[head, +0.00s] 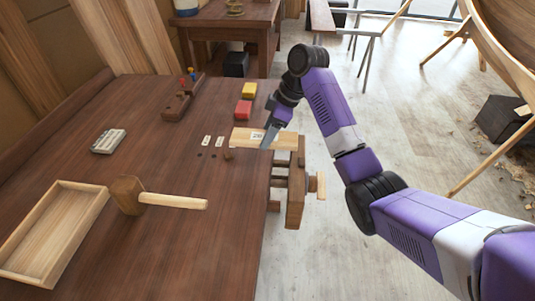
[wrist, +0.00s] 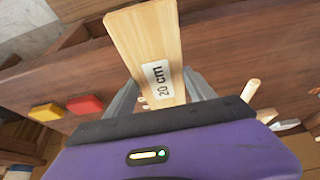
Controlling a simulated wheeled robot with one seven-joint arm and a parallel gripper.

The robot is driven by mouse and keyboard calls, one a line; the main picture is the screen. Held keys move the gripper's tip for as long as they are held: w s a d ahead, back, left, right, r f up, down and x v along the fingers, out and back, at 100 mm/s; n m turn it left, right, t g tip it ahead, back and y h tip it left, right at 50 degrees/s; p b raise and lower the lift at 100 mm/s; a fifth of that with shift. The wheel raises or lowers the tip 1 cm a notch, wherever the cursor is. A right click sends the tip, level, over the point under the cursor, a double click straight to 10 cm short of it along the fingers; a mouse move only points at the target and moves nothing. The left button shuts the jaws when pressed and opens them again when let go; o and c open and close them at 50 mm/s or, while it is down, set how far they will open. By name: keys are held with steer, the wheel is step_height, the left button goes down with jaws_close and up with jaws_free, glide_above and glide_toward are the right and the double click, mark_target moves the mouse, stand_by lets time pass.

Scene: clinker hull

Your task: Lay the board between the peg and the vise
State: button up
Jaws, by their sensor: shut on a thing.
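The board (head: 245,137) is a short pale plank with a white label; in the wrist view the label on the board (wrist: 145,40) reads 20 cm. My gripper (head: 268,141) is shut on it, with its fingers on either side of the board in the wrist view (wrist: 163,92). The board lies level across the bench's right edge, its right end over the vise. The wooden vise (head: 295,195) is on that edge. The short peg (head: 228,155) stands just below the board's left end. I cannot tell whether the board touches the bench or peg.
The workbench (head: 190,225) holds a mallet (head: 128,195), an open wooden tray (head: 82,228), a grey case (head: 108,141), and a tool rack (head: 182,98). A yellow block (head: 249,90) and red block (head: 243,110) lie beyond the board.

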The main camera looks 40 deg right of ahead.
mark_target(277, 137)
step_height(277, 137, down, 8)
steer(key=shift+f+p, duration=0.25)
steer(key=shift+p, duration=0.25)
steer(key=o, duration=1.5)
steer(key=b+v, duration=0.1)
steer(key=v, duration=1.1)
steer(key=shift+a+b, duration=0.1)
steer(key=shift+b, duration=0.25)
steer(key=shift+w, duration=0.1)
